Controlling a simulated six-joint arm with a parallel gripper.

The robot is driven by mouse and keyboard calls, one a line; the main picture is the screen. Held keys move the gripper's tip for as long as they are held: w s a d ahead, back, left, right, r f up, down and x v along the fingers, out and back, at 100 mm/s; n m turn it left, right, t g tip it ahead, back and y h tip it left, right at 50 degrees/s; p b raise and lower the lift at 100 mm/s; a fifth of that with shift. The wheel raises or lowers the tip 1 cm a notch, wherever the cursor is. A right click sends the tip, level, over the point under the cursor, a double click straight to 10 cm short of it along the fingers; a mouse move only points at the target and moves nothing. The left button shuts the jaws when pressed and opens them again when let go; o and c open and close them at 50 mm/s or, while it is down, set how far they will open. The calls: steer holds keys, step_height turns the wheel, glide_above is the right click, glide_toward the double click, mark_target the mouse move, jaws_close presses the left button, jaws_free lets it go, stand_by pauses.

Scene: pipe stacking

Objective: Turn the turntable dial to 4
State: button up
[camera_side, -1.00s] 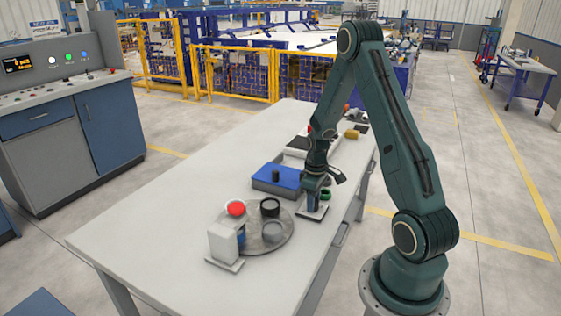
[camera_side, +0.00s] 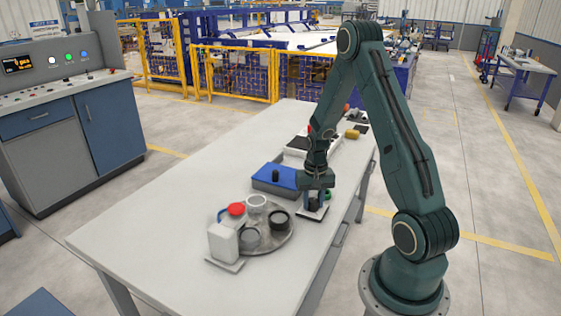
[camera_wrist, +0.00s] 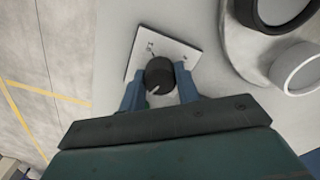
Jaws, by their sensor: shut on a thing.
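The dial is a black knob (camera_wrist: 158,74) with a pale pointer line, on a white plate (camera_wrist: 180,52) in the wrist view. The plate (camera_side: 315,213) also shows in the side view, near the table's right edge. My gripper (camera_wrist: 159,88) is shut on the knob, with a blue finger on each side. The pointer line slants toward the lower left in the wrist view; the markings on the plate are too small to read. The turntable (camera_side: 284,240) is a round grey disc left of the dial, carrying red, white, black and grey round pipe pieces.
A blue box (camera_side: 268,180) with a black knob on top lies behind the turntable. The left part of the table (camera_side: 150,225) is clear.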

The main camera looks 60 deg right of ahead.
mark_target(313, 200)
steer(key=m, duration=0.4)
steer(key=shift+m, duration=0.4)
steer(key=o, duration=1)
steer(key=shift+r, duration=0.1)
step_height(313, 200, up, 14)
steer(key=shift+f, duration=0.2)
stand_by(0.4)
